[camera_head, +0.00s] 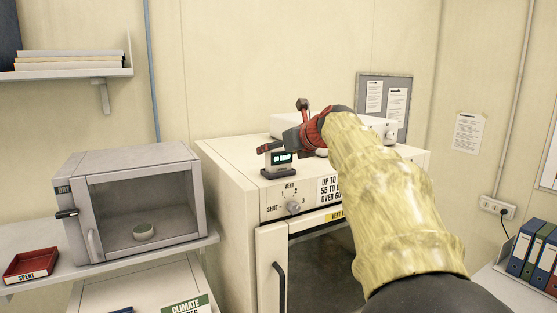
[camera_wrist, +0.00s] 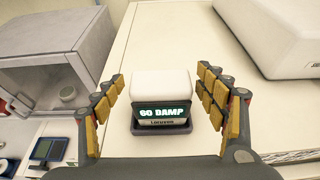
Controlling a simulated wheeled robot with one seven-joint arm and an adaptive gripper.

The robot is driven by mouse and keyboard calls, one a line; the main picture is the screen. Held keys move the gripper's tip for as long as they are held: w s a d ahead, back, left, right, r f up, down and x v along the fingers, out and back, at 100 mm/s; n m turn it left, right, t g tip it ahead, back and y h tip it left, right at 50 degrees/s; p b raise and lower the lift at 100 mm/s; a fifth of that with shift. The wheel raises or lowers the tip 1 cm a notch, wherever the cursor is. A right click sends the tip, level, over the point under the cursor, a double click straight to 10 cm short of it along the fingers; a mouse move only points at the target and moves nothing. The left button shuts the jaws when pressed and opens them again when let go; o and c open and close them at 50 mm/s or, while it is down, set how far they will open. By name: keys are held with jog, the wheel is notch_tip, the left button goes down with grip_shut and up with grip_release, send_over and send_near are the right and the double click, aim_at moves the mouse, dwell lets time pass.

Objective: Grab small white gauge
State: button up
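The small white gauge (camera_head: 279,161) stands upright on top of the white cabinet, near its front left edge. In the wrist view the gauge (camera_wrist: 162,96) has a white body, a dark display with lit text reading "60 DAMP", and a dark base. My gripper (camera_wrist: 165,90) is open, with its yellow-padded fingers on the left and right of the gauge and a gap on both sides. In the head view my gripper (camera_head: 285,145) is red and dark, just above and behind the gauge. My yellow-sleeved arm reaches in from the lower right.
The white cabinet (camera_head: 228,180) has a vent knob and labels on its front. A white box (camera_wrist: 270,35) lies on its top to the right. A grey glass-fronted box (camera_head: 140,160) stands at left, with a red "SPENT" tray (camera_head: 31,265) beside it.

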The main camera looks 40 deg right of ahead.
jog(key=shift+w+d+f, duration=0.1)
jog(key=shift+c, duration=1.2)
jog(key=c, duration=0.9)
jog(key=shift+c, duration=0.6)
jog(key=shift+r, duration=0.2)
